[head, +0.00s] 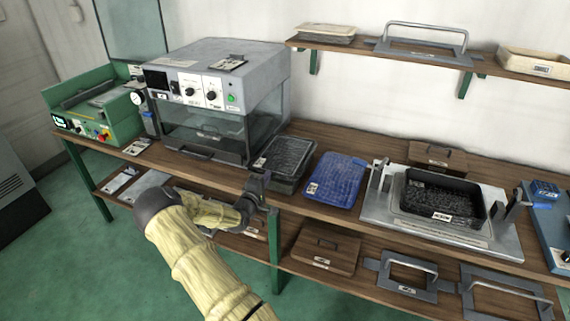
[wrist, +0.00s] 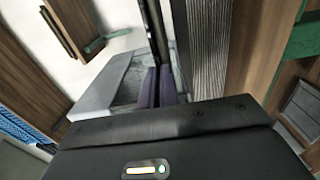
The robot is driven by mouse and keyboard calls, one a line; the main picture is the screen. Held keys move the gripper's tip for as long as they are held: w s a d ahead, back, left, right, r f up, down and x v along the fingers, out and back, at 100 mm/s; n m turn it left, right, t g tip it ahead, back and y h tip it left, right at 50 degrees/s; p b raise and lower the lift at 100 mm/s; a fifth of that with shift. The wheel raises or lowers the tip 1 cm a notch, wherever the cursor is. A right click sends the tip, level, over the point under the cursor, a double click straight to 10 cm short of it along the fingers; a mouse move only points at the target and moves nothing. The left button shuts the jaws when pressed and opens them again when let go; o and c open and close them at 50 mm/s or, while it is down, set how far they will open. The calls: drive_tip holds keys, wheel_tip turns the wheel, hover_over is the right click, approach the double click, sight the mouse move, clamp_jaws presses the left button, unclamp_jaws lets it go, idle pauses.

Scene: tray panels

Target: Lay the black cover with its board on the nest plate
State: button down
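A black cover (head: 288,152) with a label and a dark board in it lies at the bench's front edge, on top of another dark tray-like piece. My gripper (head: 255,187) is at its front left corner. In the wrist view, the dark fingers (wrist: 157,86) are close together with a thin dark rim (wrist: 154,25) of the cover between them. The grey metal nest plate (head: 376,208) is further right, with upright clamps at both sides. A black labelled tray (head: 441,215) sits on it.
A blue tray (head: 336,181) lies between the cover and the nest plate. A grey oven-like machine (head: 215,95) stands behind left, a green machine (head: 100,105) further left. A shelf (head: 430,58) runs above. Handled frames (head: 408,272) lie on the lower shelf.

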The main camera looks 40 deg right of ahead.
drive_tip(key=shift+r, duration=0.1)
drive_tip(key=s+a+r+p, duration=0.3)
drive_tip(key=a+r+p, duration=0.2)
drive_tip(key=a, duration=0.4)
drive_tip(key=shift+s+a+r, duration=0.15)
drive_tip(key=shift+s+r, duration=0.25)
drive_tip(key=shift+r, duration=0.05)
idle(0.8)
drive_tip(key=shift+p, duration=0.3)
